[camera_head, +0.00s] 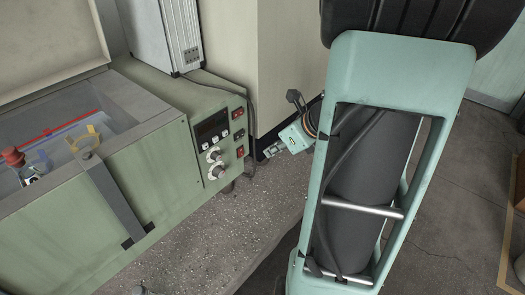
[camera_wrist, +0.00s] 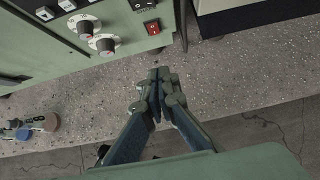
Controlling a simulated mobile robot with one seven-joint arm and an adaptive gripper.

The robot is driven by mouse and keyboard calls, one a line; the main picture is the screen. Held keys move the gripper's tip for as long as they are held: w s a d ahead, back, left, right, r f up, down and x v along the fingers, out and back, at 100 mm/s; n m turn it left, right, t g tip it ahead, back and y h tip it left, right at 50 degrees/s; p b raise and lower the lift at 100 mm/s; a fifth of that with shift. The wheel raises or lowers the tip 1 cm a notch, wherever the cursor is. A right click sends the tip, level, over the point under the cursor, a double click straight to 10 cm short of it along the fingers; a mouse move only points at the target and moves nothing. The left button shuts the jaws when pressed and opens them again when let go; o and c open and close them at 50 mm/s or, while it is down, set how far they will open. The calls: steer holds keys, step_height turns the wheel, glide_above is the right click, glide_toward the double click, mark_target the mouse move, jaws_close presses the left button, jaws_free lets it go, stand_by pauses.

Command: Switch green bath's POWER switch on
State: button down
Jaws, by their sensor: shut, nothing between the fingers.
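The green bath (camera_head: 160,120) stands on the concrete bench at the left, its control panel facing right. Along the panel's right side are rocker switches: an upper red one (camera_head: 238,112), a middle one (camera_head: 239,133) and a lower red one (camera_head: 240,152). The labels are too small to read, so I cannot tell which is POWER. In the wrist view a red switch (camera_wrist: 152,28) shows at the panel's lower corner. My gripper (camera_wrist: 157,76) is shut and empty, in front of the panel and apart from it. In the head view it (camera_head: 270,152) is right of the switches.
Two white knobs (camera_head: 215,155) and a dark display (camera_head: 211,126) sit beside the switches. A black cable hangs behind the panel's edge. A beige cabinet (camera_head: 285,60) stands close behind my gripper. A red-capped bottle (camera_head: 27,172) is in the bath. Bare bench (camera_head: 200,240) lies in front.

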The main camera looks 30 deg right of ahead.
mark_target(241, 152)
steer(key=w+r+b+x, duration=0.1)
steer(key=w+x, duration=0.1)
steer(key=x, duration=0.9)
steer(key=shift+w+a+r, duration=0.15)
steer(key=shift+w+a, duration=0.05)
steer(key=shift+a, duration=0.25)
steer(key=shift+w+b, duration=0.15)
steer(key=shift+b, duration=0.15)
